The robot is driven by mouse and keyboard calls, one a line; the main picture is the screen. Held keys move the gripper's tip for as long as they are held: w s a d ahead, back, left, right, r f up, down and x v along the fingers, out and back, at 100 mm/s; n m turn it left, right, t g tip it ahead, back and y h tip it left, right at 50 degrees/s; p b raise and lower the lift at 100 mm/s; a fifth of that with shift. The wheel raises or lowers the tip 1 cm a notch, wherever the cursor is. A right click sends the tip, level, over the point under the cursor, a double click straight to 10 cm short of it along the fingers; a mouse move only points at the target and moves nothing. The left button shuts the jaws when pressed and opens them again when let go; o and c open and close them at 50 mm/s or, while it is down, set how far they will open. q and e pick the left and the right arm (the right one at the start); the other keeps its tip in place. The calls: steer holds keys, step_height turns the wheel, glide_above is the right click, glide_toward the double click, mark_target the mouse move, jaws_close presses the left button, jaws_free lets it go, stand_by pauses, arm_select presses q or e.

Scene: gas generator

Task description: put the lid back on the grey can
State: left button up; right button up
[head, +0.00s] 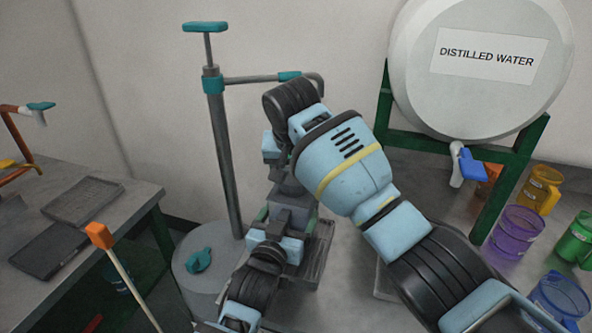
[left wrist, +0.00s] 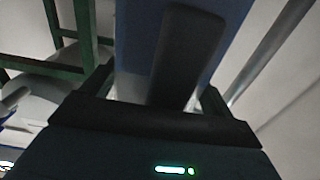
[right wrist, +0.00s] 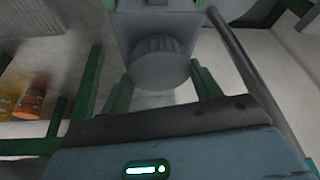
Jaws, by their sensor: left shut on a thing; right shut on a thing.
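My left gripper (head: 276,218) reaches up from the bottom in the head view. It is shut on a dark grey bar (left wrist: 182,60), which looks like part of the grey can (head: 289,184); the can is largely hidden by my arms. My right gripper (right wrist: 162,88), largely behind its own arm in the head view, is shut on a round, ribbed grey piece that looks like the lid (right wrist: 158,64). The lid is against or just in front of a grey boxy face (right wrist: 150,22); I cannot tell whether they touch.
A teal-handled pump (head: 222,150) rises from a grey drum (head: 185,278) at left. A distilled water tank (head: 430,85) stands on a green frame (head: 510,185) at right, near coloured jugs (head: 517,233). A left bench (head: 130,212) holds dark trays.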

steer(key=shift+m+h, duration=0.4)
steer(key=shift+m, duration=0.8)
steer(key=o, duration=1)
steer(key=shift+c, duration=0.2)
steer(key=shift+r, duration=0.1)
steer(key=shift+r, duration=2.15)
